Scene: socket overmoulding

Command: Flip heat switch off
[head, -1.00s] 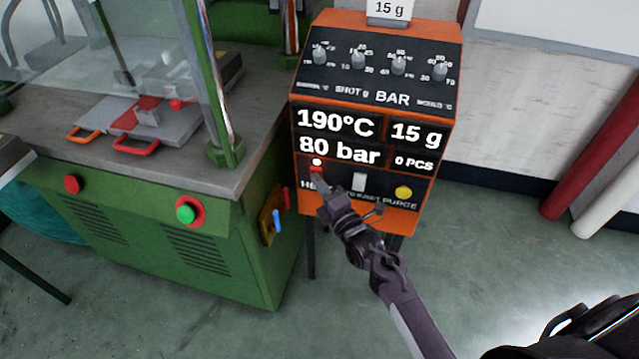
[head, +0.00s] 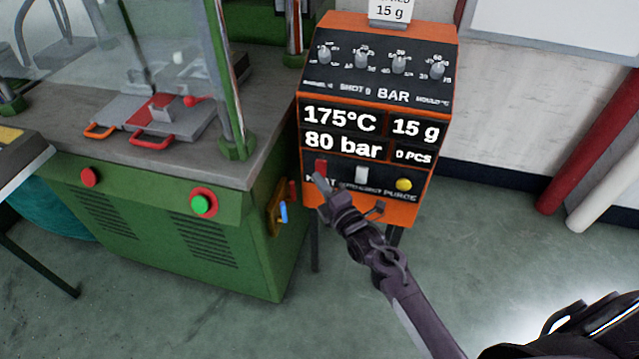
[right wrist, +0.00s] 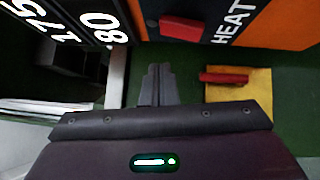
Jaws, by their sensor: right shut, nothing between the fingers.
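The red heat switch (head: 320,167) is on the lower left of the orange control box's front, above the partly covered HEAT label. In the right wrist view the red switch (right wrist: 181,28) shows beside the word HEAT (right wrist: 233,20). My right gripper (head: 320,181) is shut and empty, its tips just below the switch in the head view. In the right wrist view the closed fingers (right wrist: 157,72) are near the switch, with a visible gap in the picture. No lamp glows above the switch. My left gripper is not in view.
The control box (head: 412,213) reads 175°C, 80 bar, 15 g and 0 PCS. A white switch (head: 362,175) and a yellow purge button (head: 404,184) sit right of the heat switch. A green machine (head: 150,262) stands close on the left. Open floor lies in front.

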